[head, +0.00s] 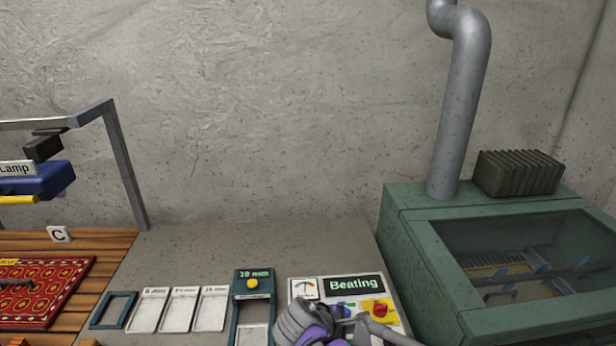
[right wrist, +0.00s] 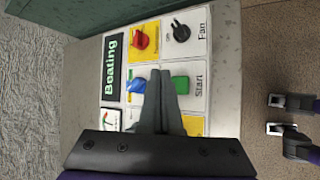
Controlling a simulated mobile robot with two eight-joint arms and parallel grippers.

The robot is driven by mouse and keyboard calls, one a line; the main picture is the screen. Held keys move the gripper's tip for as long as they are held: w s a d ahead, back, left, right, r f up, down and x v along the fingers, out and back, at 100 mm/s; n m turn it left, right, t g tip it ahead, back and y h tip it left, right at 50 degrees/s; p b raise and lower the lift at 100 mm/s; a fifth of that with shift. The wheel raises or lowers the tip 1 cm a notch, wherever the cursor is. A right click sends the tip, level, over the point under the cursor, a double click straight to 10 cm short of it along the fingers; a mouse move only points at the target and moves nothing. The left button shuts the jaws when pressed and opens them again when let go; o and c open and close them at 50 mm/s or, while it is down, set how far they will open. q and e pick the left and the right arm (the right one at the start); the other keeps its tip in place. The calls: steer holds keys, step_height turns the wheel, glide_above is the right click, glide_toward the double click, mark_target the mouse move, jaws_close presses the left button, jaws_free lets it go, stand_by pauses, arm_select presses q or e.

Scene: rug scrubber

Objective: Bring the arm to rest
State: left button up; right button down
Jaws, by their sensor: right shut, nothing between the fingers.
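My right gripper (head: 364,322) is over the lower part of the control panel (head: 308,281), its fingers pointing right. In the right wrist view its two fingers (right wrist: 161,74) are together with nothing between them. Their tips lie between the blue knob (right wrist: 135,86) and the green Start button (right wrist: 181,85) in that picture. I cannot tell whether they touch the panel. The gripper hides part of the panel's lower controls. My left gripper is in neither view.
The panel has a "Beating" display (head: 353,284), a red knob (head: 380,308) and a black Fan knob (right wrist: 181,32). Left are a card holder (head: 253,285), several white cards (head: 180,309) and a red rug (head: 45,285). A green machine (head: 415,255) stands right.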

steer(key=s+d+f+m+y, duration=0.1)
steer(key=s+d+m+y, duration=0.1)
steer(key=s+m, duration=0.6)
steer(key=s+d+f+m+y, duration=0.2)
steer(key=s+m+y, duration=0.3)
steer(key=s+m, duration=0.3)
steer(key=shift+s+d+f, duration=0.3)
steer(key=shift+s+d, duration=0.4)
steer(key=shift+s, duration=0.05)
stand_by(0.5)
